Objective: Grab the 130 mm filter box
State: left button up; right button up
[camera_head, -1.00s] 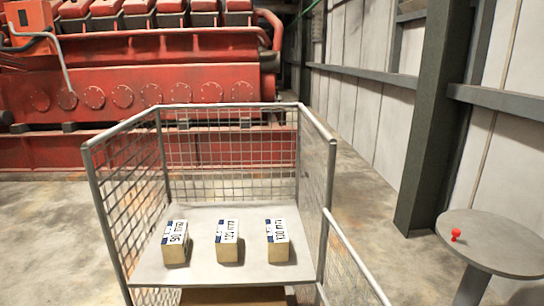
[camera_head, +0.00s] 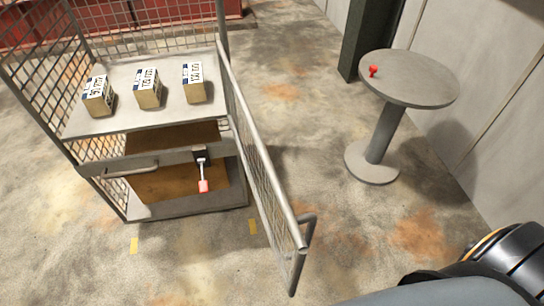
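Three tan filter boxes with white and blue labels stand in a row on the upper grey shelf (camera_head: 125,122) of a mesh cage cart. The right-hand box (camera_head: 197,88) is the 130 mm filter box, going by its label in the earlier frame. The middle box (camera_head: 148,94) and the left-hand box (camera_head: 98,99) stand to its left, with gaps between them. The cart's front is open above the shelf. Neither of my grippers is in view; only part of my arm shows at the lower right, well away from the boxes.
The cart's mesh gate (camera_head: 262,165) stands swung out towards me, right of the boxes. A red-ended latch (camera_head: 202,180) hangs below the shelf. A round grey table (camera_head: 415,80) with a small red object (camera_head: 373,71) stands at right. Concrete floor between is clear.

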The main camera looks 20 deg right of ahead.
aim_at(193, 80)
jog(key=l+u, duration=0.35)
jog(key=l, duration=0.45)
jog(key=l+u, duration=0.3)
jog(key=l, duration=0.5)
jog(key=j+z, duration=0.1)
jog(key=j, duration=0.65)
jog(key=i+j+z, duration=0.2)
jog(key=j, duration=0.2)
jog(key=j+z, duration=0.15)
jog(key=j, duration=0.3)
jog(key=i+j+z, duration=0.2)
jog(key=j, duration=0.25)
jog(key=i+j+z, duration=0.35)
jog(key=i+j, duration=0.3)
jog(key=j, duration=0.15)
